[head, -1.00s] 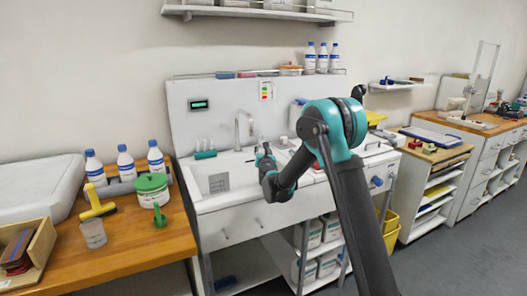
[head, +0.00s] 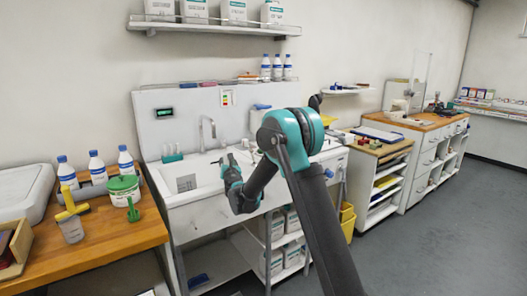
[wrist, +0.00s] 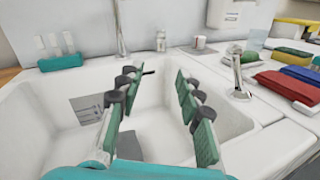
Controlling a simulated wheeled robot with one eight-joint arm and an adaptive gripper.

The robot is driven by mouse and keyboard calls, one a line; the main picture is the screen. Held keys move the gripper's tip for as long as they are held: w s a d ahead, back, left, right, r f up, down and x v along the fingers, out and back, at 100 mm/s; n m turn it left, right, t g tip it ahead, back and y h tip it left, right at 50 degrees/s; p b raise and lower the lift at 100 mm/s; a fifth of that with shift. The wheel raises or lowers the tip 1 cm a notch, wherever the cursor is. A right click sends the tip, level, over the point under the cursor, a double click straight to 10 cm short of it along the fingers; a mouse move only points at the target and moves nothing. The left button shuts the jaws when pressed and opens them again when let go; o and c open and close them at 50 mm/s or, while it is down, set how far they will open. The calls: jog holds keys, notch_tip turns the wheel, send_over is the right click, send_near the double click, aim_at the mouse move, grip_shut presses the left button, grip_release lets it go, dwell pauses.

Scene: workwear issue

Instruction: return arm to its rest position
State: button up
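My gripper (wrist: 158,115) is open in the wrist view, with its two green-padded fingers apart and nothing between them. It points over the white sink basin (wrist: 62,135). In the head view my gripper (head: 226,163) is small and partly hidden by my own wrist, in front of the sink unit (head: 215,205). My arm is bent, with its elbow in front of the right part of the sink unit.
A chrome faucet (head: 207,132) rises behind the basin. A wooden bench (head: 110,235) with bottles and a green-lidded tub (head: 123,188) stands left. Open grey floor (head: 440,240) lies right.

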jog(key=s+d+m+h, duration=0.1)
jog(key=d+m, duration=0.1)
jog(key=d, duration=0.1)
jog(key=d+r+m+h, duration=0.1)
jog(key=d, duration=0.2)
jog(key=s+d+m, duration=0.1)
jog(key=d+m, duration=0.1)
jog(key=d, duration=0.1)
jog(key=shift+s+d+r+m+h, duration=0.3)
jog(key=shift+d+r+h, duration=0.1)
jog(key=s+d+f+m+g+h, duration=0.2)
jog(key=s+d+m+g+h, duration=0.1)
jog(key=s+d+m, duration=0.75)
jog(key=s+d+f+m+g+h, duration=0.25)
jog(key=s+d+m, duration=0.35)
jog(key=d, duration=0.7)
jog(key=s+d+f+m+g+y, duration=0.1)
jog(key=s+f+m, duration=0.3)
jog(key=s, duration=0.7)
jog(key=s+f+m+g+y, duration=0.2)
jog(key=s+f+m+g, duration=0.2)
jog(key=s, duration=0.7)
jog(key=s+d+f+m+g+y, duration=0.1)
jog(key=s+f+m+g, duration=0.2)
jog(key=s, duration=0.8)
notch_tip(320, 180, down, 2)
jog(key=m, duration=0.2)
jog(key=shift+s+d+m, duration=0.3)
jog(key=shift+m, duration=0.05)
